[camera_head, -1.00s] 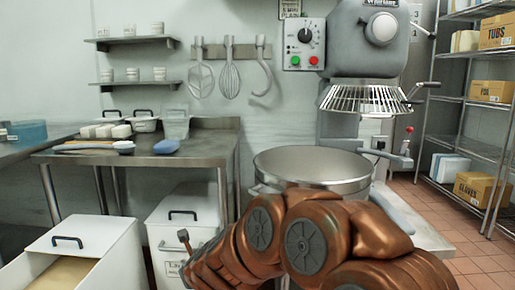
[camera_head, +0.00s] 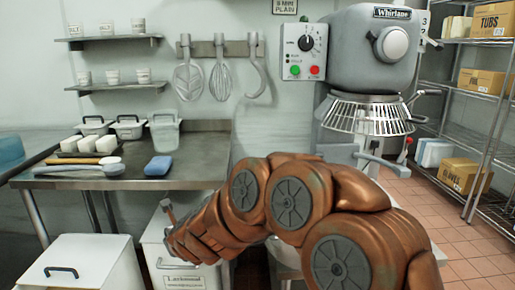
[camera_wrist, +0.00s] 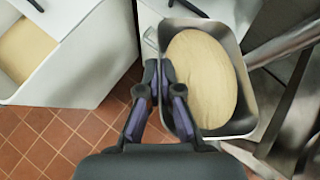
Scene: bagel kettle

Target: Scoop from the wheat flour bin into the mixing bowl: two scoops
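My gripper (camera_wrist: 160,82) is shut, apparently on the handle of a metal scoop (camera_wrist: 247,90) heaped with pale flour (camera_wrist: 205,80). The scoop looks level; its handle is mostly hidden by the fingers. In the head view, a brown handle end (camera_head: 167,207) sticks up at my gripper, in front of the middle white bin; the scoop's pan is hidden there. An open white bin (camera_wrist: 85,50) with flour inside (camera_wrist: 25,52) is left of my gripper in the wrist view; no name on it is readable. The mixing bowl is mostly or wholly hidden behind my copper arm in the head view.
The middle white bin (camera_head: 180,262) has a label. A steel table (camera_head: 205,165) holds a blue sponge (camera_head: 158,165), white blocks and tubs. The mixer (camera_head: 370,60) with its wire guard (camera_head: 368,115) stands behind my arm. Shelves with boxes are at the right.

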